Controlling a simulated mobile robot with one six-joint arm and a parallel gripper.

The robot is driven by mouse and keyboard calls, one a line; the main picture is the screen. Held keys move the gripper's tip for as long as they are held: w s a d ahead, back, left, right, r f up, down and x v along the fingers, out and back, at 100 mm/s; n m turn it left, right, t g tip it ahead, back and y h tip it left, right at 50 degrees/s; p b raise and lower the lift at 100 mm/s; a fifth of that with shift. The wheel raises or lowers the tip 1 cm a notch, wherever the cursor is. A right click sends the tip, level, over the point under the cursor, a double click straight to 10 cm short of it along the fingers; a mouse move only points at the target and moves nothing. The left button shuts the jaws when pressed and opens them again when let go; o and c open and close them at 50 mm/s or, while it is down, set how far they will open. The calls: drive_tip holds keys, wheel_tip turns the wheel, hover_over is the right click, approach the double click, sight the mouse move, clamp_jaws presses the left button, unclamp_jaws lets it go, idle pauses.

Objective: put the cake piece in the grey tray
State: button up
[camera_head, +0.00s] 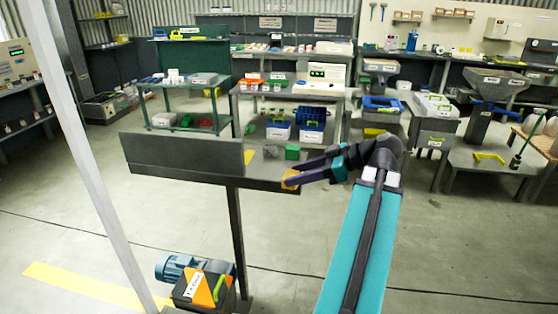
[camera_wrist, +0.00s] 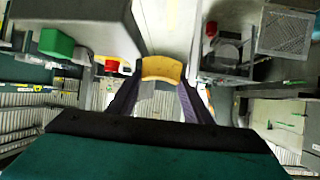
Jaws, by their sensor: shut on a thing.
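The cake piece (camera_wrist: 163,69) is a yellow-orange chunk between the two dark fingers of my gripper (camera_wrist: 163,82) in the wrist view. In the head view my gripper (camera_head: 290,181) is shut on the orange piece, at the right end of a dark grey trough-like surface (camera_head: 262,180) with a tall side panel (camera_head: 185,155). I cannot tell whether the piece touches that surface, or whether this surface is the grey tray. A flat grey box (camera_head: 204,78) lies on the green cart's top, farther back.
A post carries the dark grey surface. A blue motor (camera_head: 180,267) and an orange-striped box (camera_head: 203,288) stand at its foot. A green block (camera_head: 292,152) shows just behind; benches and hoppers (camera_head: 495,85) stand at the back and right. Open floor lies at lower right.

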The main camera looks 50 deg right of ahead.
drive_tip(key=shift+w+a+r+n+y+p, duration=0.3)
drive_tip(key=shift+w+a+n+y+p, duration=0.15)
drive_tip(key=shift+p, duration=1.5)
drive_tip(key=p, duration=0.2)
drive_tip(key=w+p, duration=0.1)
drive_tip(key=shift+a+r+g+y+p, duration=0.25)
drive_tip(key=shift+a+g+p, duration=0.05)
drive_tip(key=shift+a+p, duration=0.05)
drive_tip(key=shift+n, duration=0.25)
drive_tip(key=w+d+p, duration=0.1)
drive_tip(key=w+d, duration=0.2)
drive_tip(key=w, duration=0.1)
drive_tip(key=w+d+f+p, duration=0.1)
drive_tip(key=w+d+p, duration=0.1)
drive_tip(key=w+d, duration=0.2)
drive_tip(key=w+d+p, duration=0.2)
drive_tip(key=w+d, duration=0.1)
drive_tip(key=w, duration=0.1)
drive_tip(key=shift+d+f, duration=0.2)
drive_tip(key=shift+d, duration=0.1)
drive_tip(key=shift+f, duration=0.2)
drive_tip(key=shift+f+p, duration=0.95)
drive_tip(key=shift+f, duration=0.65)
